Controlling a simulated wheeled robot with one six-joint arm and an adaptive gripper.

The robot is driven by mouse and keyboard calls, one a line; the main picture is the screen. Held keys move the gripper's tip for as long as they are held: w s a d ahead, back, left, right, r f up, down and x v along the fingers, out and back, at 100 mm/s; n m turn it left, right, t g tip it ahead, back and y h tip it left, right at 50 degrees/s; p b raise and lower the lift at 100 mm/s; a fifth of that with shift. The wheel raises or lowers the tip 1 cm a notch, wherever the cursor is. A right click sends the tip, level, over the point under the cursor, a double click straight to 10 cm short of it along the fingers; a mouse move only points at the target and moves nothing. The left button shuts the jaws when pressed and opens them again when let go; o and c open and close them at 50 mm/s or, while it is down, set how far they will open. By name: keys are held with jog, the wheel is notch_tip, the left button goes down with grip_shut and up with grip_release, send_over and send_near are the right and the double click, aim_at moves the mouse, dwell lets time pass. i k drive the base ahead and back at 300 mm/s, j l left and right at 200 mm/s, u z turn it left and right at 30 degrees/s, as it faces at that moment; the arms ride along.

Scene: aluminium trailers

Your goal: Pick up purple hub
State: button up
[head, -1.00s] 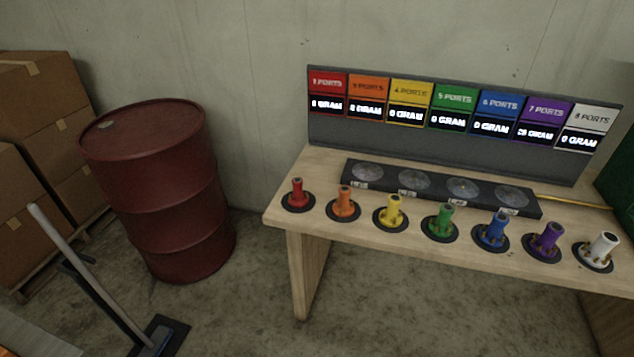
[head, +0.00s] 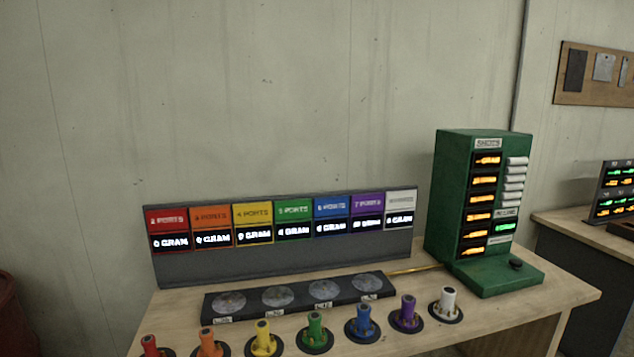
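The purple hub (head: 407,311) stands upright on a round black base near the front edge of the wooden table (head: 560,285). It is between the blue hub (head: 363,321) and the white hub (head: 448,299). The purple display panel (head: 367,213) behind it is headed 7 PORTS; its reading is blurred. My gripper is not in view.
Green (head: 315,328), yellow (head: 263,339), orange (head: 208,345) and red hubs (head: 150,346) stand further left. A black strip with round pads (head: 300,297) lies behind them. A green machine (head: 450,200) stands at the table's right. A red barrel (head: 10,320) is at left.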

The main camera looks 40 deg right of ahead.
aim_at(405, 318)
jog(key=z, duration=1.85)
